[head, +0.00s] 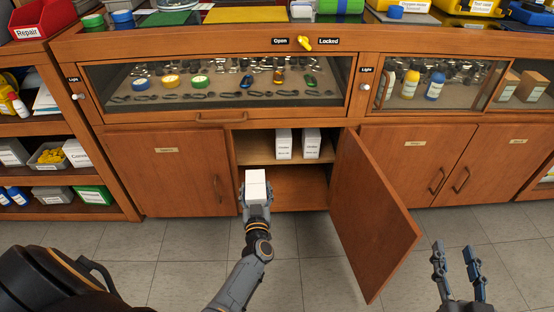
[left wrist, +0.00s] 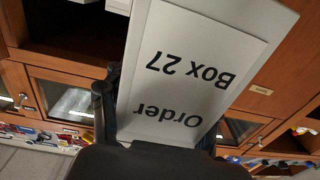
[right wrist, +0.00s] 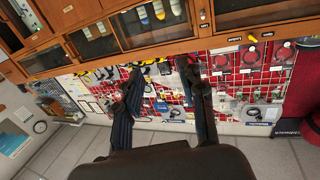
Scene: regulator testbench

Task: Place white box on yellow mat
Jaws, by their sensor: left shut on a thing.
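My left gripper (head: 257,208) is shut on a white box (head: 256,184), in front of the open cabinet. In the left wrist view the white box (left wrist: 190,75) fills the middle, and its label reads "Order Box 27", upside down. The yellow mat (head: 245,14) lies on the bench top at the top edge of the head view, partly cut off. The held box is well below and in front of it. My right gripper (head: 456,254) is open and empty at lower right, over the floor; its fingers also show in the right wrist view (right wrist: 158,85).
Two white boxes (head: 284,144) (head: 311,144) stand on the cabinet shelf. The open cabinet door (head: 372,215) swings out to the right of my left gripper. A glass-fronted display drawer (head: 215,85) is above the cabinet. A green item (head: 168,17) and a white item (head: 301,9) flank the mat.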

